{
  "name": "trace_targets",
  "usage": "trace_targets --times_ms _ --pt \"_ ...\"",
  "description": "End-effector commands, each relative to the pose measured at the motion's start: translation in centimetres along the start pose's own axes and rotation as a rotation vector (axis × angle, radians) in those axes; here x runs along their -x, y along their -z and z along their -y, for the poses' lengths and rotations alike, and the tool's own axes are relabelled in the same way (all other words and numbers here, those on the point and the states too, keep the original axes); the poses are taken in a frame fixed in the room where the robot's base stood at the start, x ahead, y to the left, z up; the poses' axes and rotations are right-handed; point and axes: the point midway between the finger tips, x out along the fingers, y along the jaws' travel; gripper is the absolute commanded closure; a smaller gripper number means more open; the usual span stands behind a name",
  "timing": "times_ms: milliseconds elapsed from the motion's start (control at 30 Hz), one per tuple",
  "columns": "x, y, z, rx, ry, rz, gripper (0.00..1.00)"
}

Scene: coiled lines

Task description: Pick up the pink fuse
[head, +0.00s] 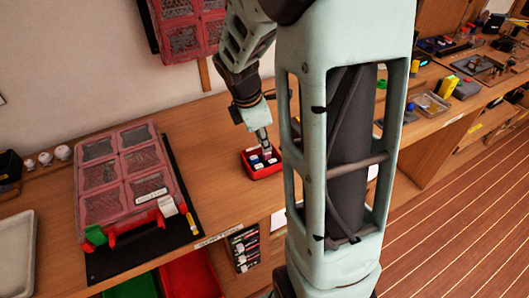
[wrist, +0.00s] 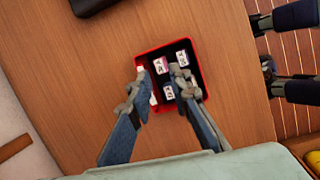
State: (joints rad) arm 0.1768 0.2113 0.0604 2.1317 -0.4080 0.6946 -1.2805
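A small red tray (head: 266,174) with a black inside sits on the wooden bench. It also shows in the wrist view (wrist: 197,75). Several small white fuses with coloured marks lie in it. One fuse (wrist: 158,66) with pinkish-purple marks is at the upper left, between my fingertips as seen from the wrist. Another fuse (wrist: 183,57) with pinkish marks is beside it, and a bluish one (wrist: 168,91) is below. The marks are too small to tell surely which is pink. My gripper (wrist: 159,76) is open over the tray; it also shows in the head view (head: 264,146).
A large red-lidded organiser case (head: 122,172) stands on a black mat left of the tray. A shallow pale tray (head: 14,255) is at the far left. Bare bench (head: 220,205) lies between the case and the red tray. More tools and bins stand at the right.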

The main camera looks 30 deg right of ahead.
Motion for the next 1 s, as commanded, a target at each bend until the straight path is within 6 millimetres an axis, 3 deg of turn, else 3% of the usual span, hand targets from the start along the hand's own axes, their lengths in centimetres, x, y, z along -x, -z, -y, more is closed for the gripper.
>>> trace_targets --times_ms 400,667,833,1000 --pt "-5.1 0.2 0.2 -0.001 0.002 0.000 0.82" --pt "-5.3 0.2 0.2 -0.002 -0.001 -0.001 0.82" --pt "-5.3 0.2 0.2 -0.002 -0.001 -0.001 1.00" --pt "-5.3 0.2 0.1 -0.002 -0.001 -0.001 1.00"
